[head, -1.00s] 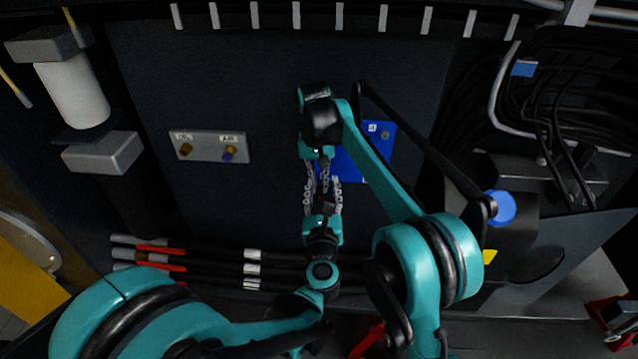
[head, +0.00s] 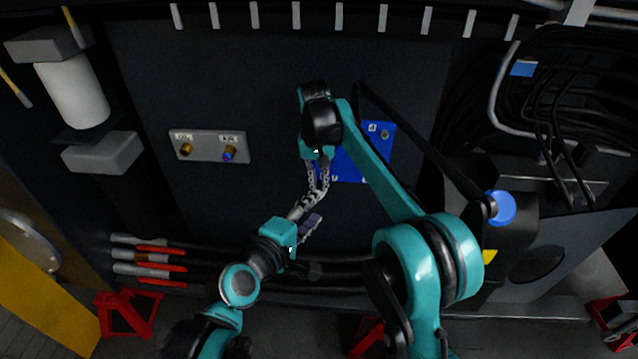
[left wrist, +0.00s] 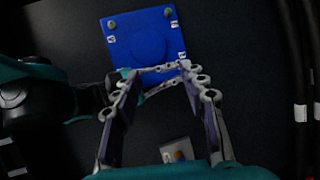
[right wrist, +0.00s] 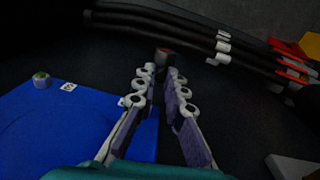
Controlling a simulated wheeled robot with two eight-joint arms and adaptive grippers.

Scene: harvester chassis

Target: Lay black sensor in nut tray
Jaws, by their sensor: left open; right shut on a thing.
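My right gripper (head: 318,186) points down over the dark panel in the head view. In the right wrist view (right wrist: 160,75) its fingers close on a small dark block with a reddish end, the black sensor (right wrist: 165,57), at the tips. The sensor is hard to make out in the head view. My left gripper (head: 308,214) is open and empty, below and left of the right fingertips. In the left wrist view (left wrist: 158,78) its fingers are spread, with the right fingers showing beyond. A blue square plate (head: 378,158) with corner knobs lies behind the right gripper; I cannot tell whether it is the nut tray.
A grey fitting plate (head: 208,146) with two brass ports sits at left. Black hoses with red ends (head: 150,254) run along the panel's lower edge. Red stands (head: 128,312) are on the floor.

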